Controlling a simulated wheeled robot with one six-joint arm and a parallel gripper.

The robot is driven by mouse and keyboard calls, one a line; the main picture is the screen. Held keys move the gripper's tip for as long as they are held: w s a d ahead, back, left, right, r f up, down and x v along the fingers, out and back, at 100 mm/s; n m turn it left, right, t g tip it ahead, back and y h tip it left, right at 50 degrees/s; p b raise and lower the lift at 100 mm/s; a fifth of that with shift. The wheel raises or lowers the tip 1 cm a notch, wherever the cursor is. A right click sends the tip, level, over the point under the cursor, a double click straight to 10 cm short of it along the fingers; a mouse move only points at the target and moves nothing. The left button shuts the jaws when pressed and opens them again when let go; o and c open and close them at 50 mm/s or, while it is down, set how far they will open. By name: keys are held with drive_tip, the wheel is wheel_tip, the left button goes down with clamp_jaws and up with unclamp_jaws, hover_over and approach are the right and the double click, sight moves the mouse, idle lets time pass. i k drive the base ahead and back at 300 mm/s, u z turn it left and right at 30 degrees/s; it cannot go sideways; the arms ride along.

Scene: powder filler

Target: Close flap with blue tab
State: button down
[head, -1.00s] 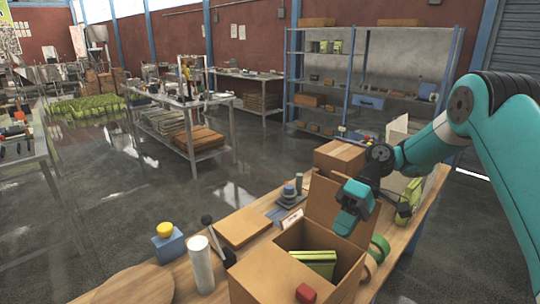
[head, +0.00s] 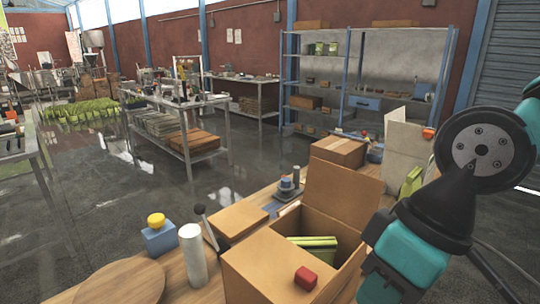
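An open cardboard box (head: 250,262) stands at the front of the wooden table. Its far flap (head: 342,192) stands upright. Its near flap lies flat across the front of the opening, with a red tab (head: 305,278) on it. Green packs (head: 314,243) show inside the box. I see no blue tab on the visible flaps; the box's right side is partly hidden by my arm. The teal end of my arm (head: 408,262) is just right of the box, close to the camera. Its fingertips cannot be made out.
Left of the box are a white cylinder (head: 193,255), a blue block with a yellow knob (head: 160,236) and a round wooden board (head: 122,284). A closed carton (head: 338,151) stands behind the box. A flat brown carton (head: 238,219) lies behind left.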

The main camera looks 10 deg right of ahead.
sight(351, 197)
drive_tip(key=z, duration=1.95)
drive_tip(key=i, duration=3.15)
drive_tip(key=u, duration=4.25)
